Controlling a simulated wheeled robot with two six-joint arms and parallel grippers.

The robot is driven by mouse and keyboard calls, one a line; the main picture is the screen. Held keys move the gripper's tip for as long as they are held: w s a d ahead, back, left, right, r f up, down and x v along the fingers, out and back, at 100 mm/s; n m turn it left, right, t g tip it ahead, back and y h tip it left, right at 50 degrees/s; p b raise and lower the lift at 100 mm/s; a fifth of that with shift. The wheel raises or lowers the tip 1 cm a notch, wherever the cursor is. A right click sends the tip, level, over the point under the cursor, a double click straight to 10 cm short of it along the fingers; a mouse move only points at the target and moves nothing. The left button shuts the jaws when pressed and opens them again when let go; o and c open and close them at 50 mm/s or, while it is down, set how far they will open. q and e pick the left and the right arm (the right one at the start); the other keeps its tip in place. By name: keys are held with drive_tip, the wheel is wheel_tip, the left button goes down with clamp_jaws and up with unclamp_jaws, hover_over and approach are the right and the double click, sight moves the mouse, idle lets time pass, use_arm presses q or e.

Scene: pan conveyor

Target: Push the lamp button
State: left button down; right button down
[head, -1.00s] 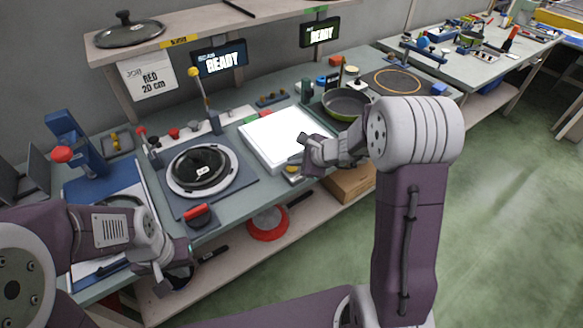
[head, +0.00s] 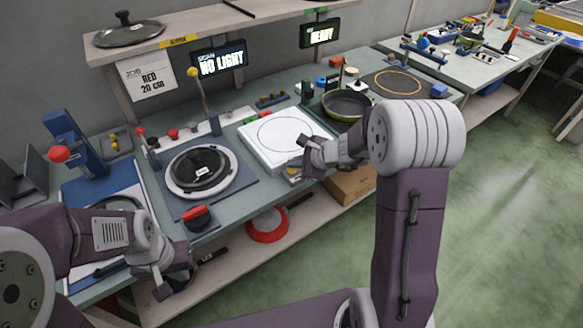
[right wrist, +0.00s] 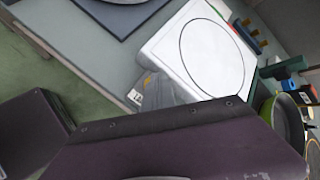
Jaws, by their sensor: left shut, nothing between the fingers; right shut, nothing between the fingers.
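The lamp is a flat white box (head: 262,150) with a thin black circle on its top, and it is dark. It also shows in the right wrist view (right wrist: 180,55). A small grey block with a yellow patch (head: 293,171) sits at its front edge, partly hidden by my right gripper; I cannot make out the button itself. My right gripper (head: 302,152) is shut and empty, over the lamp's front right edge; I cannot tell whether it touches anything. My left gripper (head: 165,288) is shut and empty, low at the bench's front left.
A screen (head: 220,62) reads "NO LIGHT"; another (head: 320,33) reads "READY". A lidded round plate (head: 200,170) lies left of the lamp, with a red-topped block (head: 197,217) in front. A green pan (head: 347,104) stands behind my right arm. A red pan (head: 267,225) is on the lower shelf.

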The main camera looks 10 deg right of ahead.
sight(294, 170)
drive_tip(key=shift+r, duration=0.45)
wheel_tip(294, 170, up, 6)
drive_tip(key=p, duration=0.5)
drive_tip(key=shift+p, duration=0.3)
